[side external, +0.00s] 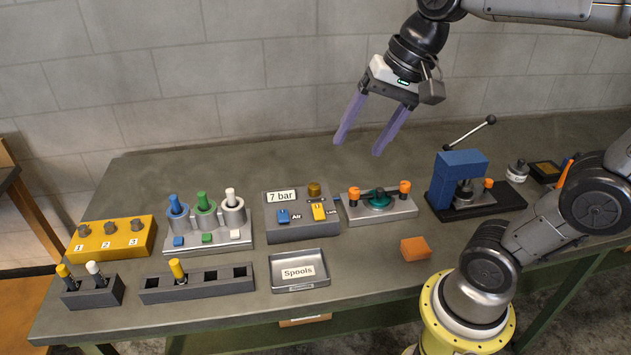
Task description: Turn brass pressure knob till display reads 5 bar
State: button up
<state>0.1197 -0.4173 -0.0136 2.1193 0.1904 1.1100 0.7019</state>
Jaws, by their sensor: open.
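The brass pressure knob (314,189) stands on the top right of a grey control box (270,230). The display (282,196) on the box reads "7 bar". Below it on the same box are a blue switch (283,216) labelled "Air" and a yellow switch (319,211) whose label is partly readable. My gripper (360,146) is open and empty, with two purple fingers pointing down. It is in the air above the bench, up and to the right of the knob, and touches nothing.
A fixture with a teal part and orange knobs (378,201) stands right of the box. A blue press with a lever (460,180) is further right. A rack of coloured spools (206,220) is left. A "Spools" tray (299,282) and an orange block (415,248) lie in front.

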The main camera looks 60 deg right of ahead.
jog(key=w+d+m+g+y, duration=0.1)
jog(key=w+d+m, duration=0.35)
jog(key=w, duration=0.45)
jog(key=m+g+y, duration=0.1)
jog(key=m, duration=0.4)
send_over(314, 185)
jog(key=s, duration=0.2)
notch_tip(314, 185, down, 7)
jog(key=d+f+m+g, duration=0.1)
jog(key=d+f+m, duration=0.1)
jog(key=d+f, duration=0.4)
jog(key=shift+n+y, duration=0.25)
jog(key=shift+y, duration=0.15)
jog(key=x, duration=1.3)
jog(key=shift+w+a+f, duration=0.15)
jog(key=shift+w+a, duration=0.05)
jog(key=shift+a, duration=0.15)
grip_shut()
